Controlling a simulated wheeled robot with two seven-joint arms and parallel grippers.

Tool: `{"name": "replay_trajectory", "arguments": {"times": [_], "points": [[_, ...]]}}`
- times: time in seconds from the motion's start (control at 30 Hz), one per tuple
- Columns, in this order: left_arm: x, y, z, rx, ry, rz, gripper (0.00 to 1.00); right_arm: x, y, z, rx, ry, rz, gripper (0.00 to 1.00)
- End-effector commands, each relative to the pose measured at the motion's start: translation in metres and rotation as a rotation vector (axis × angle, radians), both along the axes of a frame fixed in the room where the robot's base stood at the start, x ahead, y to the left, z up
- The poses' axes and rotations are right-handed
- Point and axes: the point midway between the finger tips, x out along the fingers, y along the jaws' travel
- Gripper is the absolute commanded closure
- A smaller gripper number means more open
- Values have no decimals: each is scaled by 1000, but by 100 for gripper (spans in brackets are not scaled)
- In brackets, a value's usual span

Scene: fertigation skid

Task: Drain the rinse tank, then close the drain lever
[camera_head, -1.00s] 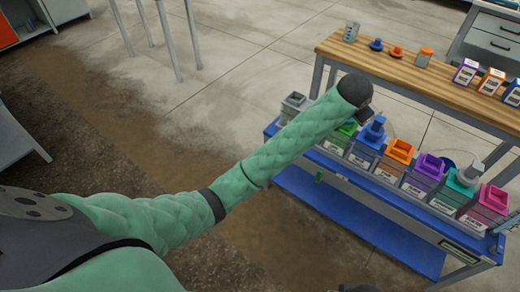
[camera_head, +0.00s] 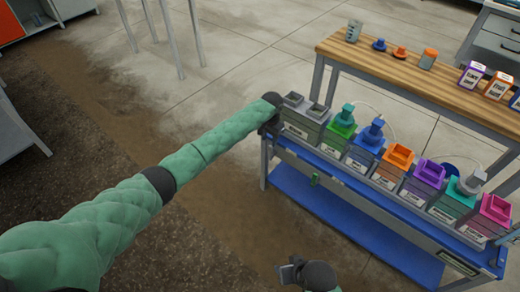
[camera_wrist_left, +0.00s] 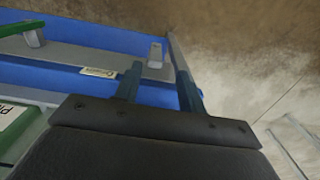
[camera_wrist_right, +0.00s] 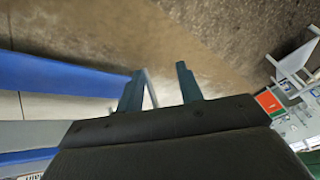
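A grey tank with open tops (camera_head: 305,118), which may be the rinse tank, stands at the left end of the skid. Its label is too small to read. My left gripper (camera_head: 271,127) is at that end, close beside it; its fingers are mostly hidden in the head view. In the left wrist view its fingers (camera_wrist_left: 158,88) are apart and empty, over the blue frame. A short grey upright piece (camera_wrist_left: 155,53) and a green bar (camera_wrist_left: 20,27) show there; I cannot tell which is the drain lever. My right gripper (camera_head: 288,271) is low in front of the skid, its fingers (camera_wrist_right: 159,90) apart and empty.
The skid's blue lower shelf (camera_head: 350,218) is clear. Several coloured tanks, such as the orange one (camera_head: 398,157), stand in a row along it. A wooden bench (camera_head: 395,70) behind holds bottles and boxes. Open floor lies left of the skid.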

Motion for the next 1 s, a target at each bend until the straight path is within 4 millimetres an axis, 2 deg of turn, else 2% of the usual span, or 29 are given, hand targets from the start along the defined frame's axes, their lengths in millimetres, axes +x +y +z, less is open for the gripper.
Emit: {"name": "replay_trajectory", "arguments": {"times": [0.23,0.7,1.0], "points": [[0,-5,-4,-17,-3,12,60,6,1,5,13,-35,-10,64],[0,-5,-64,-15,-2,12,60,5,1,12,11,-29,-7,64],[0,-5,-76,-16,-5,12,60,5,1,13,12,-29,-7,64]]}}
